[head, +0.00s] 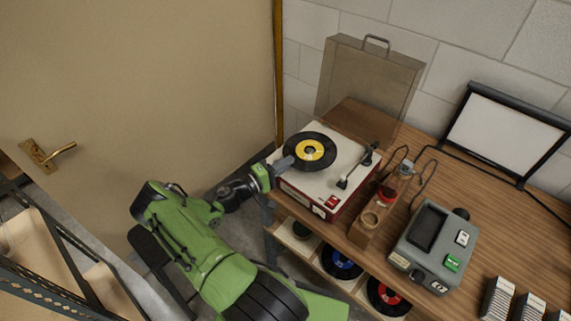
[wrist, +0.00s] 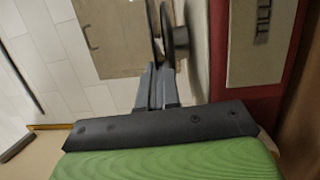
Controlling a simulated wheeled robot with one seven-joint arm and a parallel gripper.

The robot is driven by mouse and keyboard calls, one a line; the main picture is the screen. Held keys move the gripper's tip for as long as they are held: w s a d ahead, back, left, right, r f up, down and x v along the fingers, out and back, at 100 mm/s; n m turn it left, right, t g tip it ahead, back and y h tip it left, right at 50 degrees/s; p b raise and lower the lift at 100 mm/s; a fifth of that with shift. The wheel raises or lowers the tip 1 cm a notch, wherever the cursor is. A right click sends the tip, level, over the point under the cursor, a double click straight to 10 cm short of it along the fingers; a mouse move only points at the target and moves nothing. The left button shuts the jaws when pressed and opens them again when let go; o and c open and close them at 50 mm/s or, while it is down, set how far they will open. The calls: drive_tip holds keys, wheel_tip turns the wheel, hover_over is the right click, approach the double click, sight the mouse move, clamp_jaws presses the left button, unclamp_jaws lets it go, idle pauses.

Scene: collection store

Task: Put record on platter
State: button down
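The record (head: 311,151) is black with a yellow label and shows over the left part of the record player (head: 335,190), which has a cream top and red sides. My gripper (head: 286,164) reaches in from the left at the record's edge. In the wrist view, its fingers (wrist: 156,72) are closed on the rim of the record (wrist: 152,28), seen nearly edge-on. The platter (wrist: 167,38) shows as a second dark disc beside it, with a narrow gap between them. The record hides the platter in the head view. The tonearm (head: 348,178) is to the right of the record.
A smoky lid (head: 365,85) stands upright behind the player. A wooden block (head: 370,221) and a grey device (head: 436,245) stand to the right on the wooden table (head: 500,215). Other records (head: 341,263) lie on the shelf below. A metal rack (head: 75,255) is at the left.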

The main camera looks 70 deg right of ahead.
drive_tip(key=shift+f+b, duration=0.3)
drive_tip(key=c, duration=1.3)
unclamp_jaws()
drive_tip(key=b+v, duration=0.2)
drive_tip(key=v, duration=1.3)
drive_tip(key=shift+w+a, duration=0.25)
drive_tip(key=shift+a, duration=0.05)
